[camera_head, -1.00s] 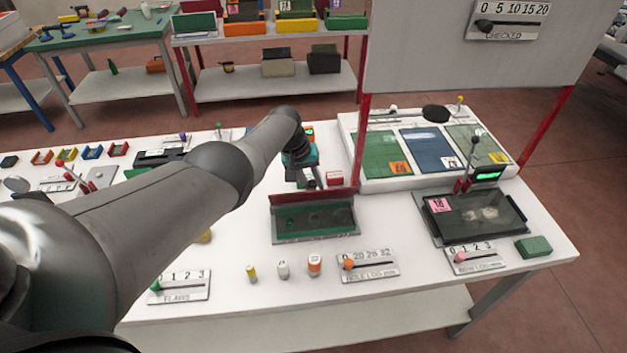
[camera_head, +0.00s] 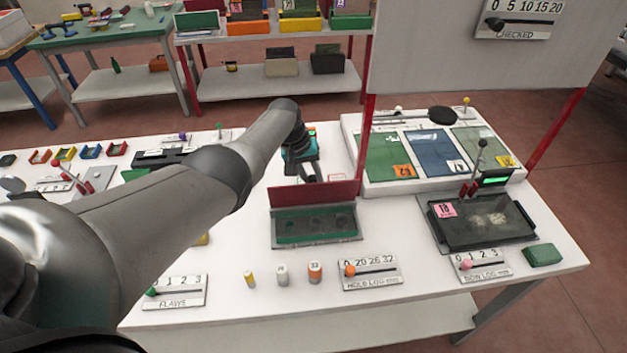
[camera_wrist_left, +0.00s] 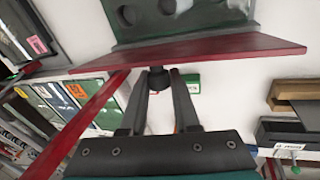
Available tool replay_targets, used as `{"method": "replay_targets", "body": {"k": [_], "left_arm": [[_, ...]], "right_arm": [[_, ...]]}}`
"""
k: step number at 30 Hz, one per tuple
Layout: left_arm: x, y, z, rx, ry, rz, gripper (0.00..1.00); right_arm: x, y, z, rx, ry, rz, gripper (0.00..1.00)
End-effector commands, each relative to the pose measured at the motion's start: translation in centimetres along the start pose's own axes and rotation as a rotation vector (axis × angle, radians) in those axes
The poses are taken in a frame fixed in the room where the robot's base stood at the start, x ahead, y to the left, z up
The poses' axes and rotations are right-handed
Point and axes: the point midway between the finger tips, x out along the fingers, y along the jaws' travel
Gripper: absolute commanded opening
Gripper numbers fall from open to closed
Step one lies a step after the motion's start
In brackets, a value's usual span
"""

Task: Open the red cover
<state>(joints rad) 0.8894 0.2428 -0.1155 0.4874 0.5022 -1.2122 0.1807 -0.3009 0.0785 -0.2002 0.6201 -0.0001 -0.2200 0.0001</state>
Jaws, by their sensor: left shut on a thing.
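The red cover (camera_head: 313,194) stands raised along the back edge of a grey tray (camera_head: 318,238) with a green inside and three round recesses. In the left wrist view the cover (camera_wrist_left: 215,50) is a red strip across the top, with a dark round knob (camera_wrist_left: 158,77) on its near side. My left gripper (camera_head: 314,175) is behind the cover in the head view, its tips partly hidden by it. In the wrist view its fingers (camera_wrist_left: 157,88) are shut on the knob. My right gripper is not in view.
Red posts (camera_head: 366,145) of a board stand right of my left gripper. A white rack with coloured panels (camera_head: 432,150) is beyond. Small bottles (camera_head: 282,274) and a slider plate (camera_head: 369,271) stand in front of the tray. A dark glass-topped box (camera_head: 482,220) is at right.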

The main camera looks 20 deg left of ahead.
Motion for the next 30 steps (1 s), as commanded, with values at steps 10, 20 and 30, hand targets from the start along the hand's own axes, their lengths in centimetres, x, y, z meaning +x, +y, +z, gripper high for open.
{"method": "replay_targets", "body": {"k": [10, 20, 30], "left_arm": [[-0.14, -0.23, -0.62, 0.002, 0.015, -0.004, 0.00], [-0.11, -0.25, -0.57, 0.001, 0.013, -0.004, 0.35], [0.05, -0.11, -0.29, 0.000, 0.005, -0.001, 0.58]], "right_arm": [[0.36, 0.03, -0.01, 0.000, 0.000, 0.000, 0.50], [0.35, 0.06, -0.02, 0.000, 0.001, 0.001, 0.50], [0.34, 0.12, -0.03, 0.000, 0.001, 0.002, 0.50]]}}
